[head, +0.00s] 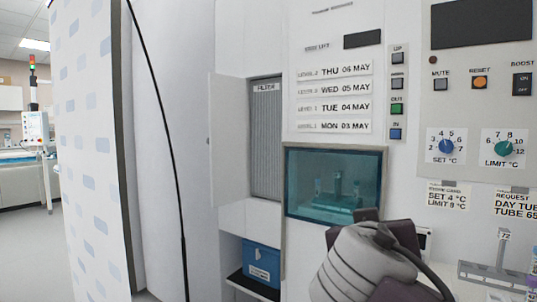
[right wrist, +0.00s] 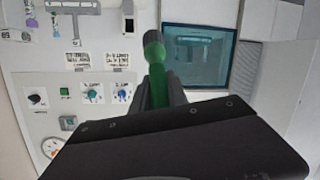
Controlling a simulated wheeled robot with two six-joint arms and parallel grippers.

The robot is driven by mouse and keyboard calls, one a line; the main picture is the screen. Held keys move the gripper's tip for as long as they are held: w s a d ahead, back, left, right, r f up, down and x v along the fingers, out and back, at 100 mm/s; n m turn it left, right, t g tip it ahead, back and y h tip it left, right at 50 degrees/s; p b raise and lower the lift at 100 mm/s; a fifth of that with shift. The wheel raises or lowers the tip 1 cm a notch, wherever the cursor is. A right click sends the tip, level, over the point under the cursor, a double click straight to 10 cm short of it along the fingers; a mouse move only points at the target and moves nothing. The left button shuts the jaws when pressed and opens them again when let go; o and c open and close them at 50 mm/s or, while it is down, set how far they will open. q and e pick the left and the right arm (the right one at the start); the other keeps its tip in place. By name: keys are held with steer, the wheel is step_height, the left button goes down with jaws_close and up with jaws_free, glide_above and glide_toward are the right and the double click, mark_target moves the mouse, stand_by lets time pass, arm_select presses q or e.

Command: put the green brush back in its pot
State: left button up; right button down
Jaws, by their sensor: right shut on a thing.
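The green brush (right wrist: 154,52) points up the right wrist view, with a grey-green end and a bright green neck. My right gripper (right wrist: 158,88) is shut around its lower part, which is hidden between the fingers. In the head view my right arm is in the lower right, in front of the white machine, and the brush is hidden there. I cannot make out the pot in either view. My left gripper is not in view.
The machine has a teal window (head: 334,184), an open filter door (head: 229,140), and a panel with a blue dial (head: 446,146). A blue box (head: 261,262) sits in a low recess. A grey bracket (head: 497,262) stands out at the lower right. Open floor lies left.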

steer(key=s+d+r+b, duration=0.3)
steer(key=s+d+b, duration=0.4)
steer(key=d, duration=0.6)
steer(key=shift+s+d+r+b, duration=0.35)
steer(key=shift+s+d+b, duration=0.05)
steer(key=shift+s, duration=0.65)
